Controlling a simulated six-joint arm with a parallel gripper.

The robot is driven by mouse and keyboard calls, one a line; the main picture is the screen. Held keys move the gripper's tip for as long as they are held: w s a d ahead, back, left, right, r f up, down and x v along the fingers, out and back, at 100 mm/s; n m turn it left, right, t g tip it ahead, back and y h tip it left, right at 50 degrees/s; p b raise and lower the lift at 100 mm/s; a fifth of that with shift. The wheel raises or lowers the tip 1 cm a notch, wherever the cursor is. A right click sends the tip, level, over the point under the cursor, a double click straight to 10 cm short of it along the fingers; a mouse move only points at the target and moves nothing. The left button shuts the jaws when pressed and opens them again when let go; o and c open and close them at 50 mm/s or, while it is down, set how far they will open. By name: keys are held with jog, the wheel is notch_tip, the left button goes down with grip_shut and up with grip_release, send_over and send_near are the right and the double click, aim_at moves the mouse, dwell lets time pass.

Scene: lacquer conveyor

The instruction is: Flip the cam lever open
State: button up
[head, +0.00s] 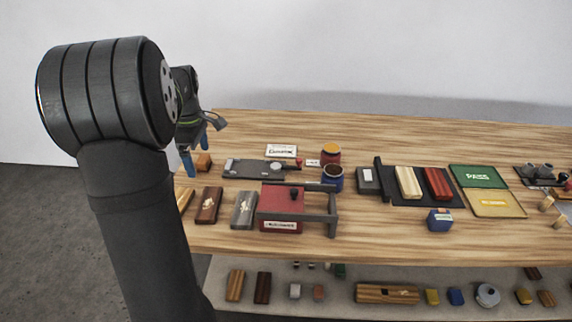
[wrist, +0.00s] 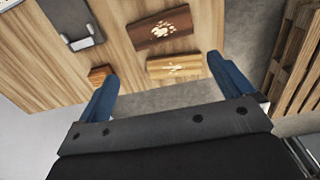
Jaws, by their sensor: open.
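A dark plate fixture (head: 254,170) lies on the wooden table, left of centre in the head view. It has a pale metal piece at its left end, and a thin part with a red tip (head: 298,163) at its right end. This may be the cam lever, but it is too small to be sure. Part of a grey plate (wrist: 67,14) with a pale metal piece shows at the upper left of the wrist view. My gripper (head: 196,149) is open and empty, above the table's left end, left of and apart from the fixture. Its blue fingers also show in the wrist view (wrist: 162,74).
A small wooden block (head: 203,161) is near my fingers. Wooden blocks (head: 208,205) and a red box with a grey frame (head: 281,208) stand in front. Red (head: 331,153) and blue (head: 333,180) pots stand right of the plate.

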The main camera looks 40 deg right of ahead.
jog(key=shift+d, duration=0.2)
jog(key=c, duration=0.3)
jog(key=d+m, duration=0.2)
jog(key=d, duration=0.3)
jog(key=d+f+m+t, duration=0.1)
jog(key=d+m, duration=0.2)
jog(key=d, duration=0.2)
jog(key=d+f+m+h, duration=0.1)
jog(key=d+m, duration=0.2)
jog(key=d, duration=0.2)
jog(key=shift+w+d+t, duration=0.3)
jog(key=shift+d, duration=0.1)
grip_shut()
jog(key=s+d+f+m, duration=0.1)
jog(key=s+d+m, duration=0.1)
jog(key=d+m, duration=0.3)
jog(key=s+d+f+m+t+h, duration=0.1)
jog(key=s+d+m, duration=0.2)
jog(key=d, duration=1)
jog(key=shift+m+h, duration=0.3)
jog(key=shift+m, duration=0.7)
jog(key=shift+s, duration=0.1)
